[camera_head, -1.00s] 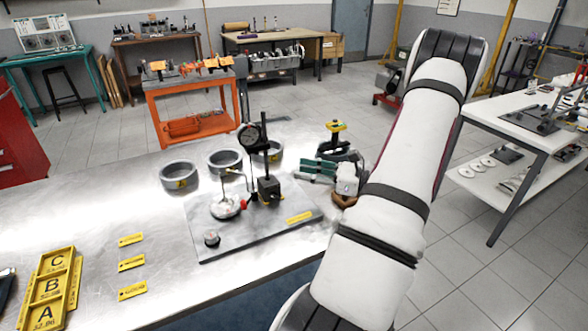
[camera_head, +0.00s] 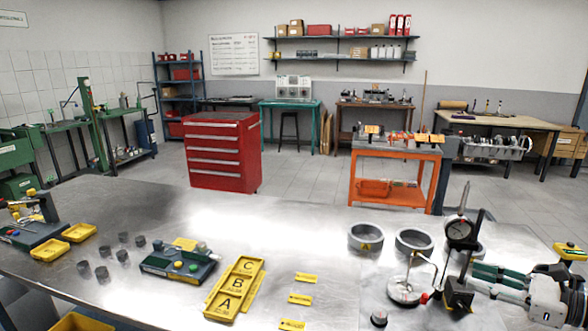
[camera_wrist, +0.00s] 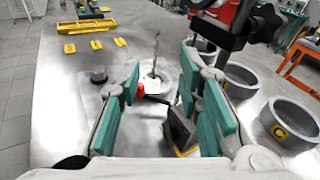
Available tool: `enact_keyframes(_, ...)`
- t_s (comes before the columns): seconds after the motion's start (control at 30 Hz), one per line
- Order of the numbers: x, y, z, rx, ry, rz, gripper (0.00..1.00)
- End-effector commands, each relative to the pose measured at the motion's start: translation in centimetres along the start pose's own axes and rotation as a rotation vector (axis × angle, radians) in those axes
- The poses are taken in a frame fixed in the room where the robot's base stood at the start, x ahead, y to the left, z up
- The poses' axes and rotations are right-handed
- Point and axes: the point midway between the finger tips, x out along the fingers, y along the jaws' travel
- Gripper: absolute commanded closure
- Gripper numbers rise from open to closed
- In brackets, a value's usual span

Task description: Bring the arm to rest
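My gripper (camera_head: 484,281) is at the right of the head view, over the near right of the steel bench. Its teal-padded fingers are apart in the wrist view (camera_wrist: 160,84), with nothing clasped between them. A dial indicator (camera_head: 461,230) on a black stand is close to the fingers in the head view. In the wrist view the stand's dark base block (camera_wrist: 181,130) shows beyond and between the fingers. I cannot tell whether any finger touches the stand. My arm is mostly outside the head view at the lower right.
Grey rings (camera_head: 366,238) stand behind the stand; one marked C (camera_wrist: 290,125) shows at right in the wrist view. A yellow A-B-C tray (camera_head: 236,289), yellow tags (camera_head: 300,300) and a green-knobbed fixture (camera_head: 178,264) lie left. A red cabinet (camera_head: 222,155) and orange cart (camera_head: 394,170) stand beyond.

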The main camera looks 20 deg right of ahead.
Motion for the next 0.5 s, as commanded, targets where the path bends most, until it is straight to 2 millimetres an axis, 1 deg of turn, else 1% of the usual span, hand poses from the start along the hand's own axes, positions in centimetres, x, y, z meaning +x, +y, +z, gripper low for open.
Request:
enact_keyframes(0.03, 2.4, 1.5, 1.9, -0.065, 0.043, 0.097, 0.68)
enact_keyframes(0.1, 4.8, 3.9, 3.8, -0.148, 0.101, 0.219, 0.68)
enact_keyframes(0.17, 6.5, 6.0, 5.2, -0.224, 0.148, 0.32, 0.68)
enact_keyframes(0.2, 7.5, 7.4, 6.1, -0.278, 0.178, 0.385, 0.68)
enact_keyframes(0.33, 9.9, 12.2, 8.6, -0.463, 0.266, 0.59, 0.68)
enact_keyframes(0.4, 10.7, 14.6, 9.8, -0.571, 0.308, 0.693, 0.68)
enact_keyframes(0.5, 11.2, 18.0, 11.2, -0.735, 0.363, 0.83, 0.68)
